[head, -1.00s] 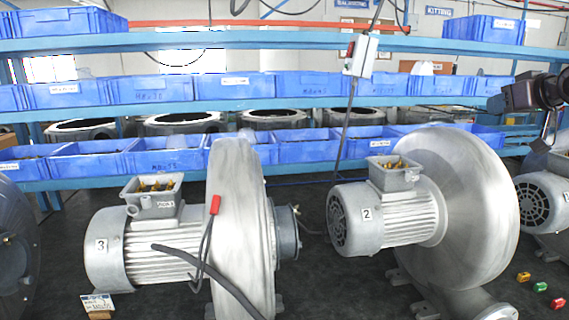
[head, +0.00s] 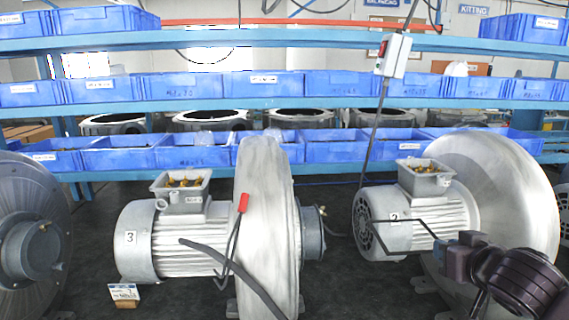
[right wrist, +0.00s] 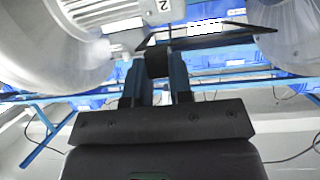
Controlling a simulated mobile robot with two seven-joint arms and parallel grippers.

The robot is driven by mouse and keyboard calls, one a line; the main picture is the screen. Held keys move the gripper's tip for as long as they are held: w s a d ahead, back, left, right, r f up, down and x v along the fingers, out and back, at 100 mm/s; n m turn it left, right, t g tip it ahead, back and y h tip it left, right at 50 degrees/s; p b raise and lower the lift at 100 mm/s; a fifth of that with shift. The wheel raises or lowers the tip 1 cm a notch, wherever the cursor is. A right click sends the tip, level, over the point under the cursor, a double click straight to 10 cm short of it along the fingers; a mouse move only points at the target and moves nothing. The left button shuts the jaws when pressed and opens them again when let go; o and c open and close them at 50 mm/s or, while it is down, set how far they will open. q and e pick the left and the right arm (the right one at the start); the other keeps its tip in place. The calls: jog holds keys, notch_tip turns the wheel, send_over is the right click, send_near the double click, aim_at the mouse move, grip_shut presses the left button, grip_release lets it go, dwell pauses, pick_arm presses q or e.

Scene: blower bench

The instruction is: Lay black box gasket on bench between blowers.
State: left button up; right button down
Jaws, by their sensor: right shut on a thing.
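My right gripper (head: 447,250) is shut on the black box gasket (head: 405,221), a thin dark open frame. It holds the gasket in the air in front of blower 2 (head: 500,190), seen nearly edge-on across the motor and its number label. In the right wrist view the gasket (right wrist: 225,37) reaches out to both sides of the fingertips (right wrist: 158,62). Blower 3 (head: 265,220) stands to the left. The dark bench (head: 345,275) shows bare between the two blowers. My left gripper is not in view.
Open terminal boxes sit on blower 3 (head: 183,190) and blower 2 (head: 425,178). A cable with a red end (head: 243,203) hangs by blower 3. A switch box (head: 395,55) hangs on a cord above. A small label card (head: 124,293) stands at the front left. Blue bins (head: 265,150) line the shelves behind.

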jog(key=s+a+f, duration=0.5)
jog(key=a+f, duration=0.6)
jog(key=f, duration=0.1)
jog(key=shift+a+f, duration=0.2)
jog(key=shift+f, duration=0.1)
jog(key=shift+d, duration=0.15)
jog(key=shift+d+f+b, duration=0.3)
jog(key=shift+f+b, duration=0.6)
